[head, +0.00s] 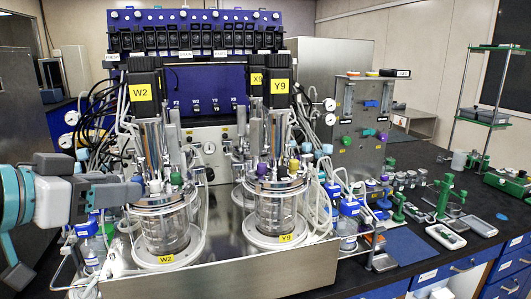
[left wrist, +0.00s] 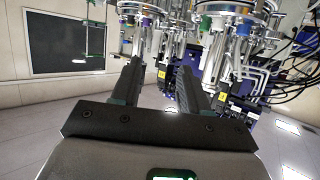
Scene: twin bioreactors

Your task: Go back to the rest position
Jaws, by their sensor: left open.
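My left gripper (head: 138,188) comes in from the left in the head view, beside the left bioreactor W2 (head: 164,232), a glass vessel with a steel head. Its fingertips overlap the vessel's left side in the picture; I cannot tell whether they touch. In the left wrist view the two dark fingers (left wrist: 159,72) stand apart with nothing clearly held between them. The twin bioreactor Y9 (head: 274,212) stands to the right. My right gripper is in neither view.
Both vessels stand on a steel base (head: 240,272). Tubes and black cables crowd behind. A blue control panel (head: 205,90) rises at the back. The dark bench (head: 412,215) at right holds green stands and small parts. The wrist view appears upside down, with a dark wall panel (left wrist: 68,42) at left.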

